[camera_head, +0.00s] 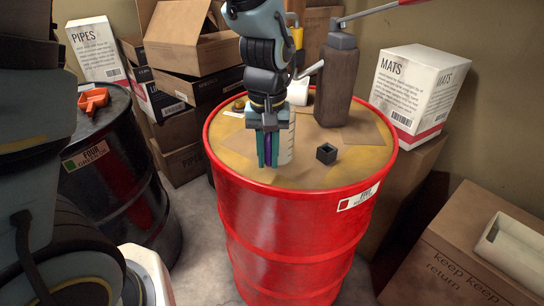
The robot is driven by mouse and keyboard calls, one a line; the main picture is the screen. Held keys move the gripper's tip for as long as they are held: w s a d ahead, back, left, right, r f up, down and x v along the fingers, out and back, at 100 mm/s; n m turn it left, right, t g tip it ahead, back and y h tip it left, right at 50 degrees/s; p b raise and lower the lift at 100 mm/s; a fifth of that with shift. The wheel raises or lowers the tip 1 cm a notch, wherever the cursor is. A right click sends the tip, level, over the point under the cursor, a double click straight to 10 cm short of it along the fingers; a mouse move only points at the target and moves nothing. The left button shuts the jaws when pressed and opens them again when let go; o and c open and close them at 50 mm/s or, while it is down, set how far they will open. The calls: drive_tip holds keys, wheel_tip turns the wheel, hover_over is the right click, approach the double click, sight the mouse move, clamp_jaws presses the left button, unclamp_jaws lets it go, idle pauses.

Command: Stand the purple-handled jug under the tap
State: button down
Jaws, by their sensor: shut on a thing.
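My gripper (267,160) points down over the near left part of the red drum's top. It is shut on the purple handle (268,145) of a pale, see-through jug (286,147). The jug looks upright, with its body just right of the fingers and partly hidden by them. I cannot tell whether its base touches the drum top. Behind it to the right stands a brown pump-like body (336,88) with a grey head and red-ended lever. A pale grey spout (310,70) juts left from it, which looks like the tap. The jug is in front and left of this spout.
The red drum (290,230) has a tan top with a small dark open cube (326,153) right of the jug. A black drum (115,175) with an orange item (93,100) stands left. Boxes crowd the back and right.

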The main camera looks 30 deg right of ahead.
drive_tip(key=w, duration=0.5)
drive_tip(key=w+a+b, duration=0.1)
drive_tip(key=w, duration=0.1)
drive_tip(key=shift+w+f, duration=0.15)
drive_tip(key=shift+w, duration=0.1)
drive_tip(key=shift+w+a+p, duration=0.15)
drive_tip(key=shift+w+p, duration=0.25)
drive_tip(key=shift+w, duration=1.95)
drive_tip(key=shift+f+b, duration=0.35)
drive_tip(key=shift+f, duration=0.25)
drive_tip(key=c, duration=0.7)
unclamp_jaws()
